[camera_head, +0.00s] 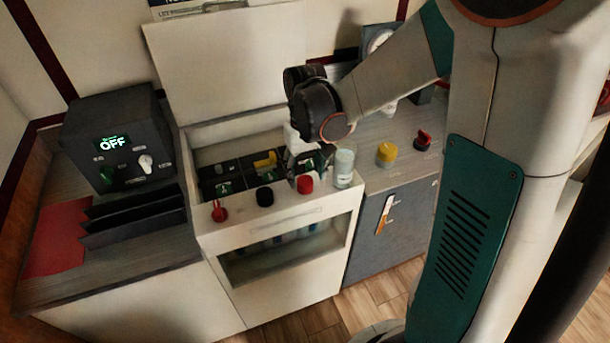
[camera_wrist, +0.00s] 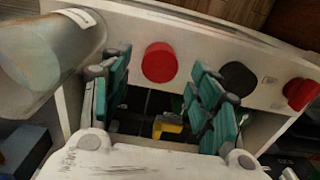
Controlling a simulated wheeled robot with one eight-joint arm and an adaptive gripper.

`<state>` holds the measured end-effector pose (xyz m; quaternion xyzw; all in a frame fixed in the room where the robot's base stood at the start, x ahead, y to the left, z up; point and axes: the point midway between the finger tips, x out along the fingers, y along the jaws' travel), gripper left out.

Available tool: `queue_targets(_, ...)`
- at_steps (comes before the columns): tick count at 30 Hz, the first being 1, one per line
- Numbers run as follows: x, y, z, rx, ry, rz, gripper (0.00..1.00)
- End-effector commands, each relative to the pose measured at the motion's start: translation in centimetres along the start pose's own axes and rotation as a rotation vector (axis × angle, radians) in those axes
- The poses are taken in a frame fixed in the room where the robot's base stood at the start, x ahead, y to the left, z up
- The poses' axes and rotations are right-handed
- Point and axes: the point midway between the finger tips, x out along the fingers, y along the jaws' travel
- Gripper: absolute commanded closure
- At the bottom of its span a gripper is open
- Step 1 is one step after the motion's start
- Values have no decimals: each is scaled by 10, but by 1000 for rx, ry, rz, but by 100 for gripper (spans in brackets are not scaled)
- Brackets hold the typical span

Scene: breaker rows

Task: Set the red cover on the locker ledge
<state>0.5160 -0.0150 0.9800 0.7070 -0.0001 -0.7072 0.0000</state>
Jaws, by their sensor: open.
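A round red cover (camera_head: 304,184) sits on the front ledge (camera_head: 285,207) of the white open-topped cabinet. In the wrist view a round red cover (camera_wrist: 160,62) shows on the pale ledge (camera_wrist: 200,48), just beyond the gap between my fingers. My gripper (camera_head: 312,160) is just above and behind that ledge, close to the cover. In the wrist view my gripper (camera_wrist: 160,95) has its green fingers apart with nothing held between them. Whether a finger touches the cover cannot be told. A second red piece (camera_head: 219,211) with an upright part sits at the ledge's left end.
A black round cover (camera_head: 265,196) lies between the red pieces. A clear jar (camera_head: 344,168) stands close right of my gripper. Breakers, one yellow (camera_head: 265,160), sit inside the cabinet. Yellow (camera_head: 386,153) and red (camera_head: 423,139) pieces stand on the right counter. A raised lid (camera_head: 228,62) stands behind.

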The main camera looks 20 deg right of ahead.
Motion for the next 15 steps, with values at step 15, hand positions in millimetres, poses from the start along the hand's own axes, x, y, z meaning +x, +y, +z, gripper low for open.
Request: queue_targets(15, -85, 0, 0, 0, 0, 0, 44)
